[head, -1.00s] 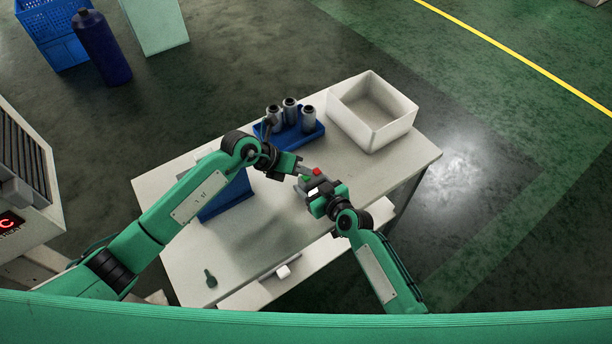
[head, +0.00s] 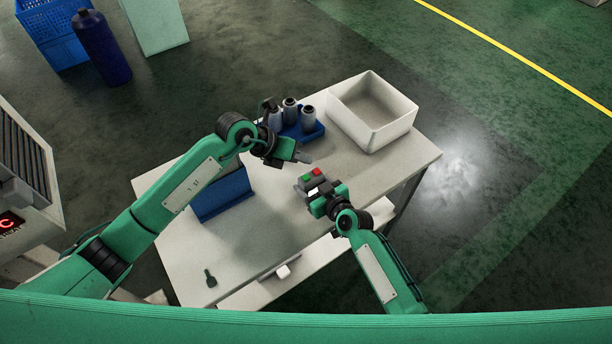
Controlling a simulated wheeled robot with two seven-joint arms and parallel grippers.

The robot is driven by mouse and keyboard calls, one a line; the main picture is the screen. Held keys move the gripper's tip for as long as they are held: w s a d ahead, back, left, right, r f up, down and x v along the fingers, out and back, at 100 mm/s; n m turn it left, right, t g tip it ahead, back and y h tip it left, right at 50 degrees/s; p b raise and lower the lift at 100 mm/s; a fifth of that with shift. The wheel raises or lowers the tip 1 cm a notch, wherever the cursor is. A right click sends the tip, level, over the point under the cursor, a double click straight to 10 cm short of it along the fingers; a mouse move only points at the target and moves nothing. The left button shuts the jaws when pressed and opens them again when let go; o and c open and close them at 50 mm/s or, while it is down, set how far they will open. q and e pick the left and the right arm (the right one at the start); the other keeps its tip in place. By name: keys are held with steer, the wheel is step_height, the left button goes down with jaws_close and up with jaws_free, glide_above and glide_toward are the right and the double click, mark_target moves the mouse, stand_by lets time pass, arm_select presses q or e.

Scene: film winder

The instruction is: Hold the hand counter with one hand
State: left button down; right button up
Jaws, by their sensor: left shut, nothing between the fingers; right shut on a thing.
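The hand counter (head: 311,179), a small grey box with a red and a green button on top, is at the right part of the table. My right gripper (head: 318,191) is shut on its near end; its fingers partly hide it. I cannot tell whether the box touches the table top. My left gripper (head: 304,158) is shut and empty, a short way above and left of the hand counter in the picture, apart from it.
The white table (head: 262,222) carries a blue rack (head: 310,132) with several grey cylinders, a white open bin (head: 372,110), a blue upright block (head: 224,196) and a small dark green tool (head: 210,278). The table's front middle is clear.

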stand_by(0.4)
steer(key=o, duration=1)
steer(key=shift+o, duration=0.2)
